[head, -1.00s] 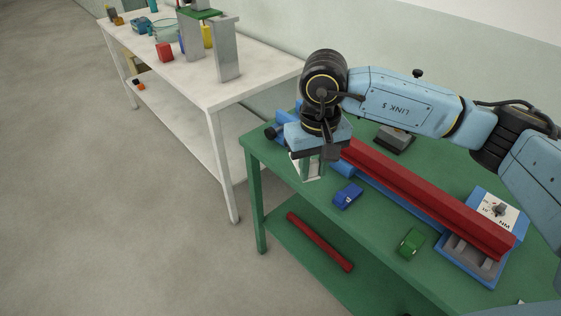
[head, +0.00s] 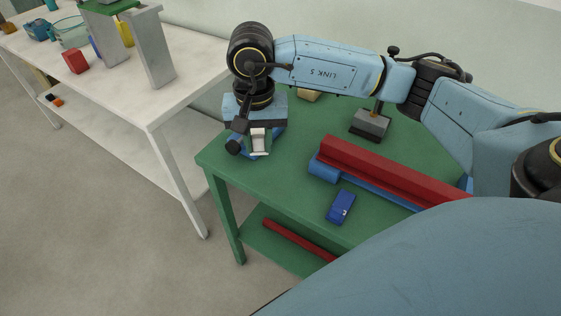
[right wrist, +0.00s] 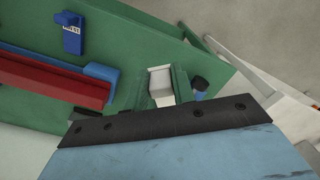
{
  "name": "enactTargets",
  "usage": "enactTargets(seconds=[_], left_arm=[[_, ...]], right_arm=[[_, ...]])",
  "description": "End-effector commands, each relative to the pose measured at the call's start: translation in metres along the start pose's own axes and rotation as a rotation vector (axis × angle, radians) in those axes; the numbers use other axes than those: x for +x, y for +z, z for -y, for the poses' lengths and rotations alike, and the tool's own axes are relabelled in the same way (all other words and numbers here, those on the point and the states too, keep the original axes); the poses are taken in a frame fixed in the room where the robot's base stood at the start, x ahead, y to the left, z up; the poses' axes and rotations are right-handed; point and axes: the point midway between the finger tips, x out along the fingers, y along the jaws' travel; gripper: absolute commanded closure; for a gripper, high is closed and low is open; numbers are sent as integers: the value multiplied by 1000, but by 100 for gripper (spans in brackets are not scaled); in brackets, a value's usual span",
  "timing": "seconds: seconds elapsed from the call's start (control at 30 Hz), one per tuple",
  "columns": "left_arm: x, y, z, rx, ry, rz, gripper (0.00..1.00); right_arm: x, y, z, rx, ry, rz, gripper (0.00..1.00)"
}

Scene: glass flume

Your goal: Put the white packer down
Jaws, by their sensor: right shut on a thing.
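The white packer (head: 259,143) is a small pale block below my right gripper (head: 258,133), over the left end of the green table (head: 290,161). In the right wrist view the packer (right wrist: 160,82) sits between the two green fingers of my right gripper (right wrist: 163,87), which is shut on it. I cannot tell whether the packer touches the table top. A blue item with a black knob (head: 233,146) is close beside and partly behind the gripper. My left gripper is not in view.
A long red bar (head: 390,171) on a blue rail lies right of the gripper. A blue block (head: 340,207) is in front of it, and a grey block with a post (head: 370,124) behind. A white table (head: 110,93) with several objects stands at left, across a gap.

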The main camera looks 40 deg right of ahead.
Motion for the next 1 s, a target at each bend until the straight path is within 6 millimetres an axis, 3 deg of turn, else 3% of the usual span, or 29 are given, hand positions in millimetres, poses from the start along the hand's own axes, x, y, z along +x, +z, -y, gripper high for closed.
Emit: enactTargets(seconds=[0.03, 0.13, 0.33, 0.53, 0.7, 1.0], left_arm=[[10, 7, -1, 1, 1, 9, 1], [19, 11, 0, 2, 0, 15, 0], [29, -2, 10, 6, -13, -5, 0], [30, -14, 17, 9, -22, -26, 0], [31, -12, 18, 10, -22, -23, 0], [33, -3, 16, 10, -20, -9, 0]], right_arm=[[12, -1, -6, 103, 0, 1, 99], [23, -3, -14, 304, 1, 0, 99], [34, -7, -25, 566, 3, -5, 99], [60, -7, -28, 627, 6, -3, 99], [88, -7, -28, 625, 4, -4, 99], [117, -7, -27, 623, 5, -3, 99]])
